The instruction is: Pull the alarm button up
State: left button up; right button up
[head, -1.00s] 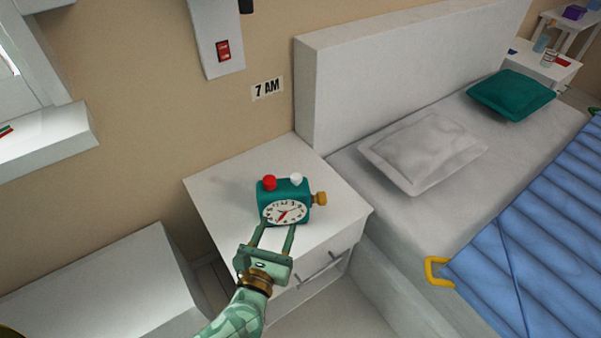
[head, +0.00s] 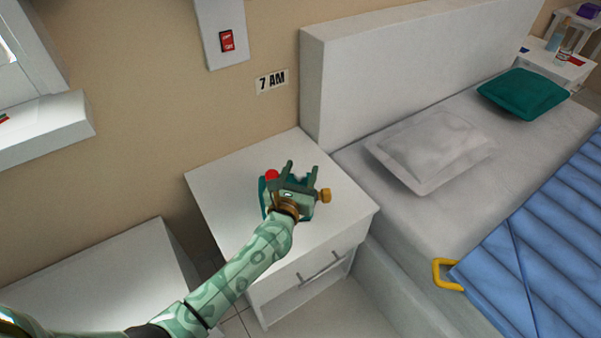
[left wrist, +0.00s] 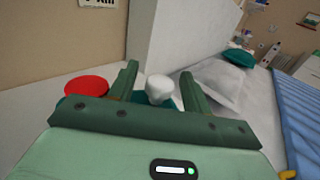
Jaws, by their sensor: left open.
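A teal alarm clock (head: 264,196) stands on the white nightstand (head: 222,178), mostly hidden behind my left gripper (head: 301,168) in the head view. Its red button (head: 271,175) shows to the left of the gripper, and its yellow-brown side knob (head: 325,195) to the right. In the left wrist view the white button (left wrist: 159,88) stands between the two fingers of my left gripper (left wrist: 160,80), with a gap on each side. The red button (left wrist: 86,86) lies left of the left finger there. The left gripper is open. The right gripper is not in view.
The bed with a grey pillow (head: 430,150) and headboard (head: 400,65) stands right of the nightstand. A wall panel with a red switch (head: 227,41) and a "7 AM" sign (head: 271,82) are on the wall. The nightstand top around the clock is clear.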

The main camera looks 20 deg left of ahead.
pick_arm(q)
grip_shut()
jog(key=shift+r+p, duration=0.85)
jog(key=shift+r, duration=0.25)
jog(key=shift+f, duration=0.1)
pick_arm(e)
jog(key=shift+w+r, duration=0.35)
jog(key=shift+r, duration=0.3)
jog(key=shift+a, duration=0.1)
pick_arm(q)
grip_release()
jog(key=shift+f, duration=0.1)
jog(key=s+p, duration=0.2)
jog(key=s, duration=1.4)
jog(key=shift+s+d, duration=0.15)
jog(key=shift+d, duration=0.2)
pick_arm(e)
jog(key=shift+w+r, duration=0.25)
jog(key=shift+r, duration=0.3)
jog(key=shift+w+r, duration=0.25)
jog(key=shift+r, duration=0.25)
